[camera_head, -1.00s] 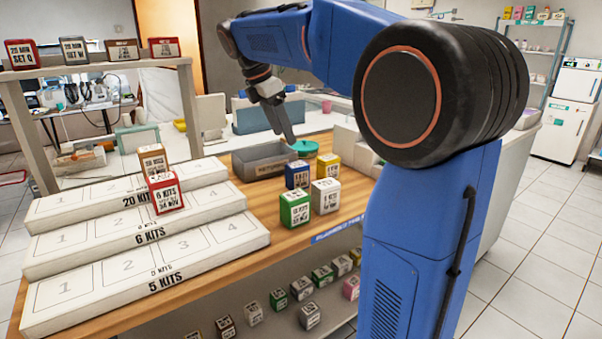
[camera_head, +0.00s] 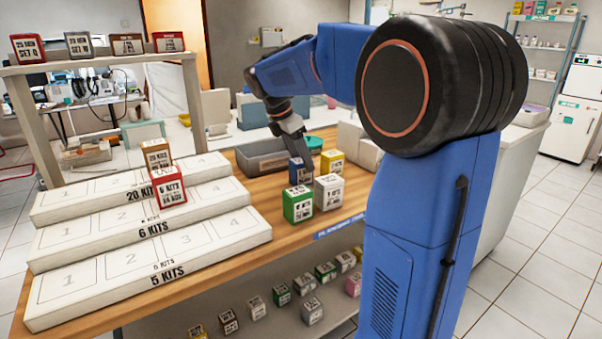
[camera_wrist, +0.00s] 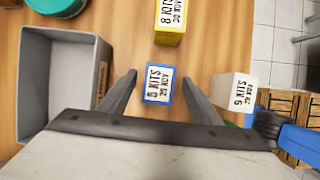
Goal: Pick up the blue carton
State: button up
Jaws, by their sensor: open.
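The blue carton (camera_head: 299,172) stands on the wooden counter, behind the green and white cartons in the head view. In the wrist view the blue carton (camera_wrist: 158,84) shows its white labelled top between my two fingers. My gripper (camera_wrist: 160,82) is open, with one finger on each side of the carton and a visible gap on both sides. In the head view my gripper (camera_head: 304,156) is above and at the blue carton, and its fingertips are partly hidden. I cannot tell how low the fingertips reach beside the carton.
A white carton (camera_head: 328,192), green carton (camera_head: 298,205) and yellow carton (camera_head: 332,162) stand close by. A grey bin (camera_wrist: 66,80) is left of my gripper in the wrist view. A stepped white rack (camera_head: 150,240) holds a red carton (camera_head: 168,187) and a brown one (camera_head: 156,153).

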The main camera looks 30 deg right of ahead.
aim_at(305, 170)
jog(key=shift+x, duration=2.65)
jog(key=shift+w+a, duration=0.1)
jog(key=shift+a, duration=0.1)
jog(key=c, duration=1.1)
